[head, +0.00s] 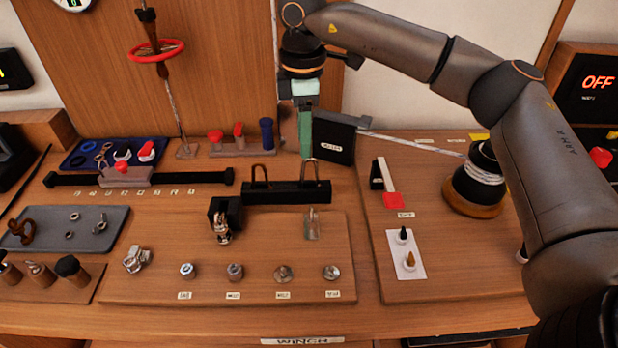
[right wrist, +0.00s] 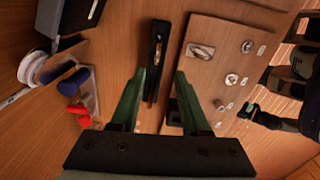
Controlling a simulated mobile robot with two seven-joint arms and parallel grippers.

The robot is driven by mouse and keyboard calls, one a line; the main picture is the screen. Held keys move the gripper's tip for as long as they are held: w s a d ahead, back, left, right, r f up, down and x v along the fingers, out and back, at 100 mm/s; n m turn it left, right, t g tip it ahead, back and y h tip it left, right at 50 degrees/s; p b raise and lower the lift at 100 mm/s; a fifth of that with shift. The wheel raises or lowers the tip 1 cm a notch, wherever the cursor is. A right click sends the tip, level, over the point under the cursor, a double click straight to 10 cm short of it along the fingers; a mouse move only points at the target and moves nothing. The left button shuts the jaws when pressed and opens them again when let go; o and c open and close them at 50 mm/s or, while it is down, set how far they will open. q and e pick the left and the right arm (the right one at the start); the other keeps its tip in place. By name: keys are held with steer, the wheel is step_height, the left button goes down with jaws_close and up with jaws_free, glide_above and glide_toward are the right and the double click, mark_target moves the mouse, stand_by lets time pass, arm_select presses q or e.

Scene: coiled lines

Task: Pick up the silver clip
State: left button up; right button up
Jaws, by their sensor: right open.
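A silver clip (head: 311,168) stands upright at the right end of a low black rack (head: 280,194). A similar brown clip (head: 261,174) stands near the rack's left end. My right gripper (head: 305,150) hangs with its green fingers pointing down, just above and behind the silver clip. In the right wrist view, the fingers of this gripper (right wrist: 160,74) are apart, with nothing held between them. The black rack (right wrist: 165,28) lies in the gap, with a thin metallic clip (right wrist: 157,52) showing on it. My left gripper is not in view.
A black labelled box (head: 335,139) stands close to the right of the gripper. Blue and red pegs (head: 266,132) stand to its left. A silver shackle (head: 312,226) and several round fittings sit on the front board (head: 260,260). A coiled line (head: 480,177) is at the right.

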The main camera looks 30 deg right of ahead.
mark_target(303, 166)
steer(key=f, duration=0.8)
steer(key=shift+w+p, duration=0.3)
jaws_close()
stand_by(0.3)
